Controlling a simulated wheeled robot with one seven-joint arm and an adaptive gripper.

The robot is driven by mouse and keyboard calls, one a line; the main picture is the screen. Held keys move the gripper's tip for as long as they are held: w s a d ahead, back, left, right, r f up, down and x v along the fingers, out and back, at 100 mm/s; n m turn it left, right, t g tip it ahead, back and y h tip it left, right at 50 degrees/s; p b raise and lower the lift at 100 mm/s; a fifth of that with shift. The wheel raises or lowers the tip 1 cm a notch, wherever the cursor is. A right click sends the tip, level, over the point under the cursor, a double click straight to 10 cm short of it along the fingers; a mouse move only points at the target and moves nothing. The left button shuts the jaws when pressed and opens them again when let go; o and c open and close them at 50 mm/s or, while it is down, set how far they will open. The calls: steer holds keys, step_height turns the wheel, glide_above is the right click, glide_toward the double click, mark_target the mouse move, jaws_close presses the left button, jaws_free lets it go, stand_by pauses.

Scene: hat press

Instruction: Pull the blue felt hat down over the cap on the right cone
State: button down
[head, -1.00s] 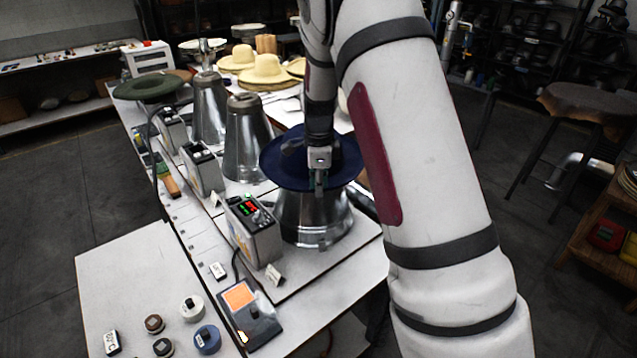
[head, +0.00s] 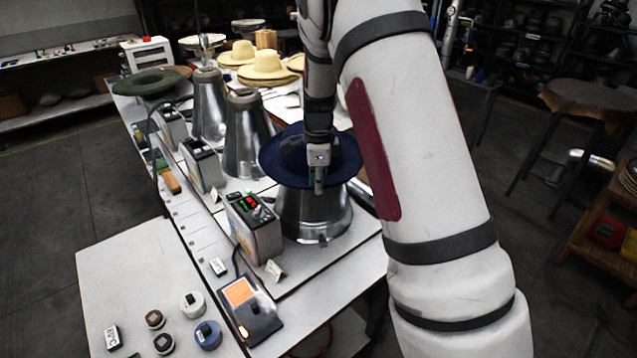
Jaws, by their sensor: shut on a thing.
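The blue felt hat (head: 283,160) sits over the top of the right cone (head: 313,215), a shiny metal cone nearest to me on the bench. Its wide brim is roughly level and hides the cone's upper part and the cap. My gripper (head: 318,183) is at the near edge of the brim, shut on the felt there. My gripper and arm cover part of the crown, so I cannot tell how far down the hat sits on the cap.
A control box with a lit display (head: 254,226) stands just left of the right cone. Two more metal cones (head: 246,140) stand behind it to the left. A green hat (head: 149,82) and straw hats (head: 268,70) lie farther back. Knobs and an orange-screened panel (head: 249,305) are in front.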

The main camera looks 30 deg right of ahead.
steer(key=shift+f, duration=0.4)
stand_by(0.4)
steer(key=c, duration=1.6)
jaws_free()
steer(key=shift+c, duration=0.2)
steer(key=shift+s+r+p, duration=0.15)
steer(key=shift+r+p, duration=0.3)
steer(key=shift+r, duration=3.3)
steer(key=shift+a, duration=0.1)
